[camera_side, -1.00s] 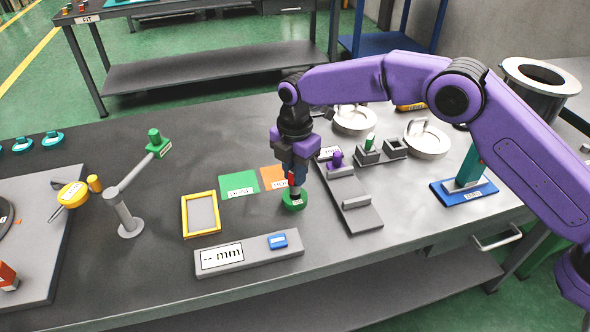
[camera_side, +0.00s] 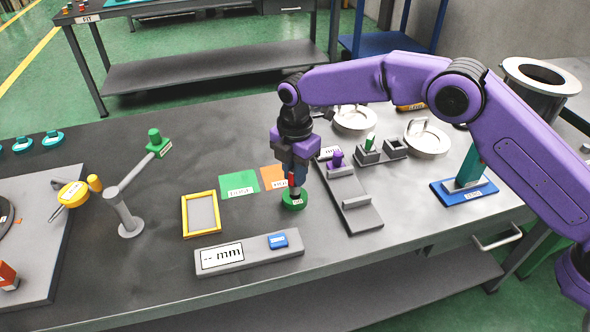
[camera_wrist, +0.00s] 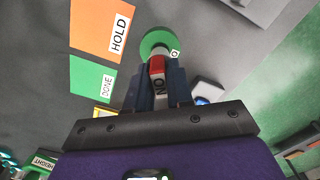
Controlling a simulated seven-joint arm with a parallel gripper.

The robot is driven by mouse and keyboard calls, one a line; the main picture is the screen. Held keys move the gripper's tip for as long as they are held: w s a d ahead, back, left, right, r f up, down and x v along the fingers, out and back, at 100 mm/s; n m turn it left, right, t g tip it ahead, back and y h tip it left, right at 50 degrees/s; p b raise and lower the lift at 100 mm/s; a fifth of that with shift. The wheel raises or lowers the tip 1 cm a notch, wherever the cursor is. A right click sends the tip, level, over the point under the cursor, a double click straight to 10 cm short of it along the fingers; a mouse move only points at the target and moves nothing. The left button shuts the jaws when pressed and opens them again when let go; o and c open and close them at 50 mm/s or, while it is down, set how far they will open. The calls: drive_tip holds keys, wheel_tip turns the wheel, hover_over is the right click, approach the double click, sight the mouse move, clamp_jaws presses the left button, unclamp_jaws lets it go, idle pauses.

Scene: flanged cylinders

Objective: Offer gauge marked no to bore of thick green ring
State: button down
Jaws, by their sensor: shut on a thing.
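My gripper (camera_side: 293,178) is shut on a gauge with a red band (camera_side: 291,181), pointing down. In the wrist view the gauge's red part (camera_wrist: 157,65) sits between the fingertips (camera_wrist: 158,80), with a white label reading NO. The green ring (camera_side: 294,202) lies flat on the bench directly below the gauge; it also shows in the wrist view (camera_wrist: 150,43). The gauge's grey lower end reaches down to the middle of the ring. The bore is hidden, so I cannot tell whether the tip is inside it or just above.
A green DONE mat (camera_side: 239,184) and an orange HOLD mat (camera_side: 272,176) lie beside the ring. A grey rack (camera_side: 350,205) stands close to its right. A mm readout (camera_side: 222,256) with a blue button lies in front. A yellow frame (camera_side: 201,214) lies to the left.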

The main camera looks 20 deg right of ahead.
drive_tip(key=shift+f, duration=0.7)
idle(1.4)
drive_tip(key=shift+r, duration=0.1)
drive_tip(key=shift+r, duration=2.55)
